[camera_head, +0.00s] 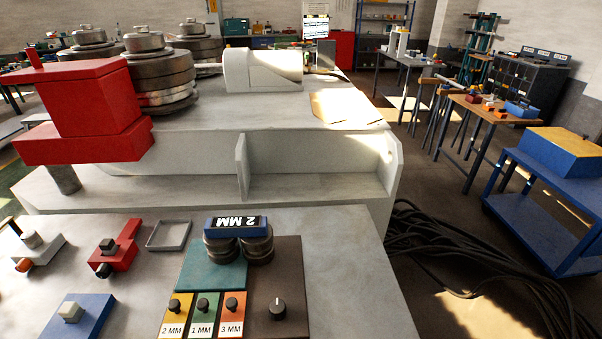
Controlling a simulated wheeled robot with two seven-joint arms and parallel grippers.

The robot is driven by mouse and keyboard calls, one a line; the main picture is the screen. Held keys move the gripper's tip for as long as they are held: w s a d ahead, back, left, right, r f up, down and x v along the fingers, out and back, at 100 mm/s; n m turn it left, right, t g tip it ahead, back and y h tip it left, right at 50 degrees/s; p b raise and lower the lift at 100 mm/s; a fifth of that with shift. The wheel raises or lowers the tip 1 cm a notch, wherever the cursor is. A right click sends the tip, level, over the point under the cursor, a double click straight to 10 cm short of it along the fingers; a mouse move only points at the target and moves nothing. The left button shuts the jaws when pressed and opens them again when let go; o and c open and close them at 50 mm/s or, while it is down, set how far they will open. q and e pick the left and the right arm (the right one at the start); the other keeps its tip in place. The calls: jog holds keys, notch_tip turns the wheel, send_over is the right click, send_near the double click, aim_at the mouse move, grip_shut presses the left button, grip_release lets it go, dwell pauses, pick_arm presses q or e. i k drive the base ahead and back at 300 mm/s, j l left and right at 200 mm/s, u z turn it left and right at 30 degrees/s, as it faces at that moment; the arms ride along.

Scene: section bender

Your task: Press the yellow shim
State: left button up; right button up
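The yellow shim (172,323) is a small yellow plate marked 2 MM with a black knob on it. It is leftmost of three plates in a row near the bottom of the view. Next to it are a green shim (204,319) marked 1 MM and an orange shim (232,318) marked 3 MM, each with a black knob. Behind them a blue block (236,225), with 2 MM upside down on a black label, lies across two dark metal rollers (258,249). Neither gripper is in view.
A brown panel with a black dial (277,309) is right of the shims. On the grey bench left are a red clamp-like part (122,248), a shallow grey tray (169,235) and a blue block with a pale button (77,317). A large red-and-grey machine stands behind.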

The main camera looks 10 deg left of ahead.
aim_at(174, 322)
jog(key=k+u, duration=0.1)
jog(key=u, duration=1.35)
